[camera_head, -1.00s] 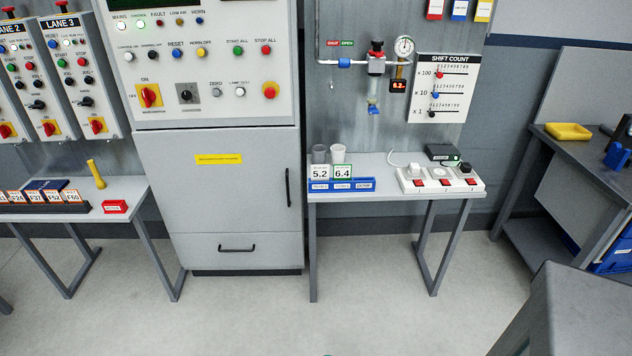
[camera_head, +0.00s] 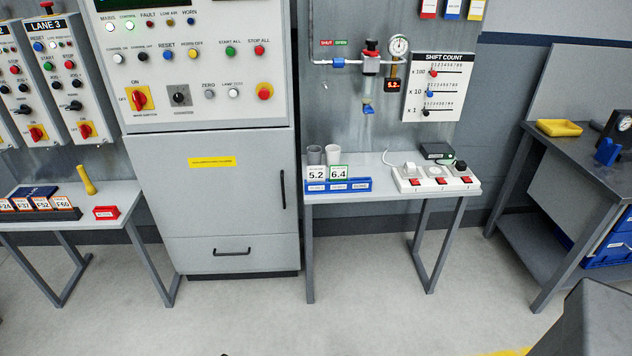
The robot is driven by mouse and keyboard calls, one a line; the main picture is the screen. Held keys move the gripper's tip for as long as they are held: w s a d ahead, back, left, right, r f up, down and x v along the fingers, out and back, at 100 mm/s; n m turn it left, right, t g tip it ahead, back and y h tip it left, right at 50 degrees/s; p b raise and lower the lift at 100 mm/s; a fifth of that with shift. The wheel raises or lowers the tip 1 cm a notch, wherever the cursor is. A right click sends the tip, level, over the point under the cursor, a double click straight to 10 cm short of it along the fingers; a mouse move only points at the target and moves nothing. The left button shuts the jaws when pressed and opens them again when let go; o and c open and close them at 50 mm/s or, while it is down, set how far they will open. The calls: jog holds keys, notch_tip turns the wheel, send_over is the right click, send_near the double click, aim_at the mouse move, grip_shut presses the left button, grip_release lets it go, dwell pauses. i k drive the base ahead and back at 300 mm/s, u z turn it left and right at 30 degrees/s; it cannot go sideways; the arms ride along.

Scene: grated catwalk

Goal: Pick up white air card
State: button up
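Two white cards stand in a blue rack (camera_head: 350,185) at the left end of the small grey table in the middle. The left card (camera_head: 316,173) reads 5.2, and the right card (camera_head: 338,173) reads 6.4 and has a green border. Both are upright and side by side. The rack's small labels are too small to read, so I cannot tell which card is named the air card. Two cups, one grey (camera_head: 314,154) and one white (camera_head: 333,153), stand just behind the cards. My gripper is not in view.
A white socket strip (camera_head: 435,183) with red switches fills the table's right side, a black box (camera_head: 435,151) behind it. A grey cabinet (camera_head: 215,180) adjoins on the left. A workbench (camera_head: 585,150) stands right, a dark grey block (camera_head: 590,325) lower right. The floor in front is clear.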

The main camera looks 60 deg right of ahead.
aim_at(315, 172)
jog(key=z, duration=0.1)
jog(key=i, duration=1)
jog(key=u, duration=0.05)
